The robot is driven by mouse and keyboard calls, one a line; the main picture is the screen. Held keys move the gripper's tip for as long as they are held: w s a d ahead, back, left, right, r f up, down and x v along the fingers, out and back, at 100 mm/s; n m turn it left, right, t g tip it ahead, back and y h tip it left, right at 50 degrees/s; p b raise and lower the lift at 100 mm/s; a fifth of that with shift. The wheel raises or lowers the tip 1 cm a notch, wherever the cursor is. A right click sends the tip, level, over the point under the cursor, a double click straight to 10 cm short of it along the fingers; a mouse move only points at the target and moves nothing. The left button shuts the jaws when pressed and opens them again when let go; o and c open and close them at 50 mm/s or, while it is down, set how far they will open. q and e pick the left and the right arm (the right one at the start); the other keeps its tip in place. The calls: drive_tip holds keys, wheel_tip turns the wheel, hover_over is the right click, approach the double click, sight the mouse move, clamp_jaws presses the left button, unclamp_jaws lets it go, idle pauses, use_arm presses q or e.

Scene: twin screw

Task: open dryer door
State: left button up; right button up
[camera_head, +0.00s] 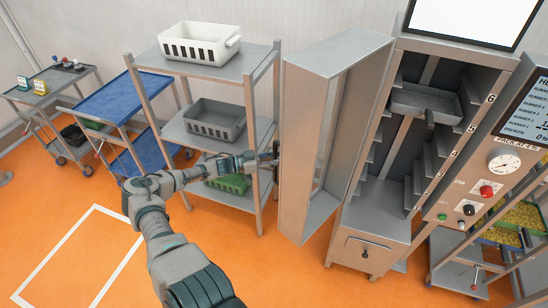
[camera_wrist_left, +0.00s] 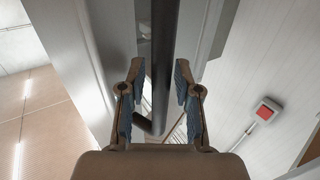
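The dryer (camera_head: 372,213) is a tall grey metal cabinet. Its door (camera_head: 308,150) stands swung out to the left, so the shelf slots inside show. My left gripper (camera_head: 275,155) is at the outer left edge of the door, small and partly hidden in the head view. In the left wrist view, a dark bar handle (camera_wrist_left: 163,60) runs between the two fingers of my left gripper (camera_wrist_left: 158,85). The fingers are apart, with gaps visible beside the bar. My right gripper is not in view.
A grey mesh tray (camera_head: 425,103) sits inside the dryer. A shelf rack (camera_head: 215,65) with a white basket (camera_head: 200,43) and other baskets stands close left of the door. A control panel (camera_head: 480,190) is right of the dryer. Orange floor is clear in front.

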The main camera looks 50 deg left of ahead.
use_arm(q)
drive_tip(key=shift+a, duration=0.3)
drive_tip(key=v, duration=1.1)
drive_tip(key=shift+s, duration=0.3)
drive_tip(key=shift+r, duration=0.1)
